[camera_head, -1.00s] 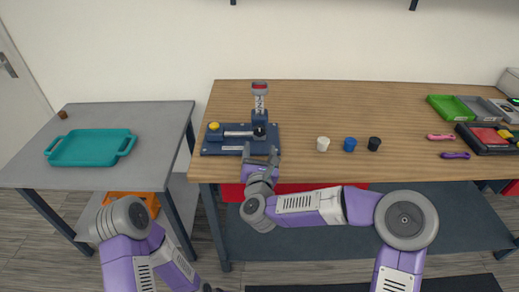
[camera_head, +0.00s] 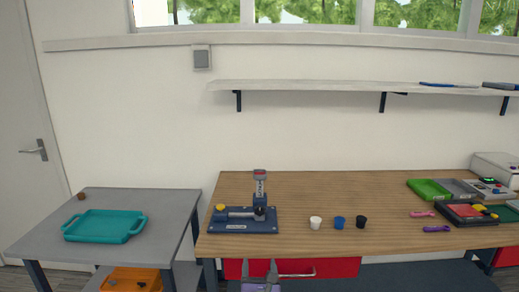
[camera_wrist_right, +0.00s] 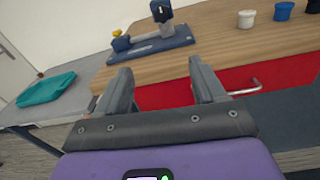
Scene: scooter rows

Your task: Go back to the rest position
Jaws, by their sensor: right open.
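My right gripper (camera_head: 260,272) is at the bottom of the head view, in front of the wooden workbench (camera_head: 300,190) and below its top, near the red drawer (camera_head: 335,267). In the right wrist view my right gripper (camera_wrist_right: 160,88) has its two fingers apart with nothing between them. A dark blue press-like fixture (camera_head: 240,222) with a yellow knob stands on the bench beyond it. My left gripper is out of the head view.
White (camera_head: 315,223), blue (camera_head: 339,222) and black (camera_head: 361,222) cups stand on the bench. Green and grey bins (camera_head: 428,189), pink and purple tools lie to the right. A teal tray (camera_head: 104,226) sits on the grey side table (camera_head: 172,203). A wall shelf (camera_head: 350,87) is above.

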